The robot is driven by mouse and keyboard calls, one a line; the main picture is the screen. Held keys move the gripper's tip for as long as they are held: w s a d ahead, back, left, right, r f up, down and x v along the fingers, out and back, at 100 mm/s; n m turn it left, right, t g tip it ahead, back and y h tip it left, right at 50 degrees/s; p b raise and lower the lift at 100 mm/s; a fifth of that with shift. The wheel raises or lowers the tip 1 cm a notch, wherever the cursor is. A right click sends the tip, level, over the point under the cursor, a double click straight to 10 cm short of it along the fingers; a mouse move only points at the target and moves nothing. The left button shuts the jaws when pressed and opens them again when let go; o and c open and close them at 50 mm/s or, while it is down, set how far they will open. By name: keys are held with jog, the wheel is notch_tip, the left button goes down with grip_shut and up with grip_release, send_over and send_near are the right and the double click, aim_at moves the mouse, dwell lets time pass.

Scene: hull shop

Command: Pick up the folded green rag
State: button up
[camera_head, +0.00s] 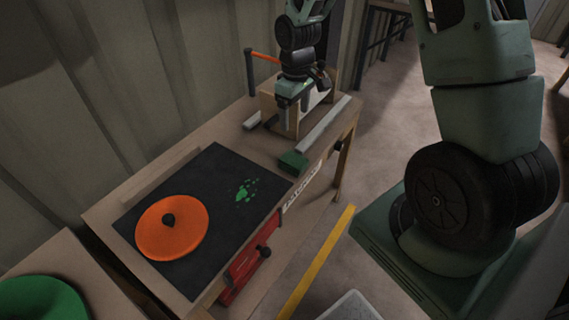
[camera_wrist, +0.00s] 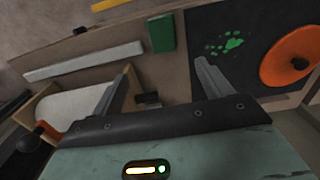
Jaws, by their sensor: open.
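The folded green rag (camera_head: 293,162) is a small dark green block-like bundle. It lies on the bench at the front edge, by the right corner of the black mat. In the wrist view the rag (camera_wrist: 161,33) lies flat between the mat and a pale grey bar, beyond my fingertips. My gripper (camera_head: 293,108) is above the back right part of the bench, over or in front of a wooden box, and apart from the rag. In the wrist view my gripper (camera_wrist: 165,75) has its two fingers spread wide with nothing held between them.
The black mat (camera_head: 208,258) carries an orange disc (camera_head: 180,238) with a dark knob and green paint spots (camera_head: 246,190). A grey bar (camera_head: 324,124) lies beside the rag. The wooden box (camera_head: 268,105) and an orange-handled tool (camera_head: 262,56) stand close to my gripper. A red vise (camera_head: 246,268) is at the bench front.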

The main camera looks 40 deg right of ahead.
send_over(294, 160)
jog(key=f, duration=0.7)
jog(key=w+f, duration=0.1)
jog(key=f, duration=0.3)
jog(key=shift+d+f, duration=0.15)
jog(key=shift+f, duration=0.05)
jog(key=f, duration=0.2)
jog(key=s+f+p, duration=0.1)
jog(key=f, duration=0.1)
jog(key=shift+f, duration=0.2)
jog(key=shift+w+f, duration=0.1)
jog(key=shift+f, duration=0.4)
jog(key=c, duration=1.1)
